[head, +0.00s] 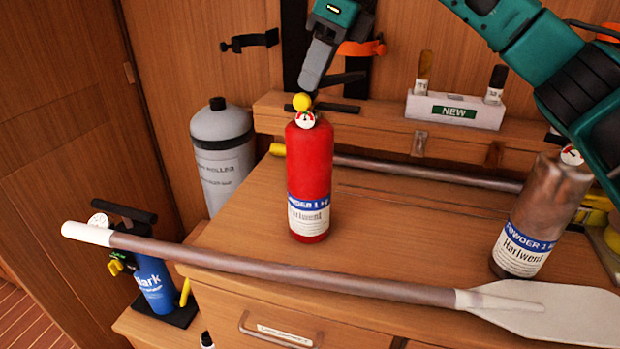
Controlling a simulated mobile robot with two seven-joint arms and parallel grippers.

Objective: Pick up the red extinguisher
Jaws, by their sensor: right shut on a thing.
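The red extinguisher (310,165) is upright at the middle of the wooden worktop, with a black handle, a yellow knob and a round gauge at its top. Its base appears to be at the worktop; I cannot tell whether there is a small gap under it. My right gripper (307,85) comes down from the top of the view, its grey fingers shut on the extinguisher's head from above. The fingertips partly hide the handle. My left gripper is out of view.
A paddle (290,272) lies across the front, its shaft passing before the red extinguisher. A brown, worn extinguisher (540,215) stands at right beneath my right arm. A grey cylinder (222,150) and a blue extinguisher (152,282) stand left. A white holder (455,110) sits on the rear ledge.

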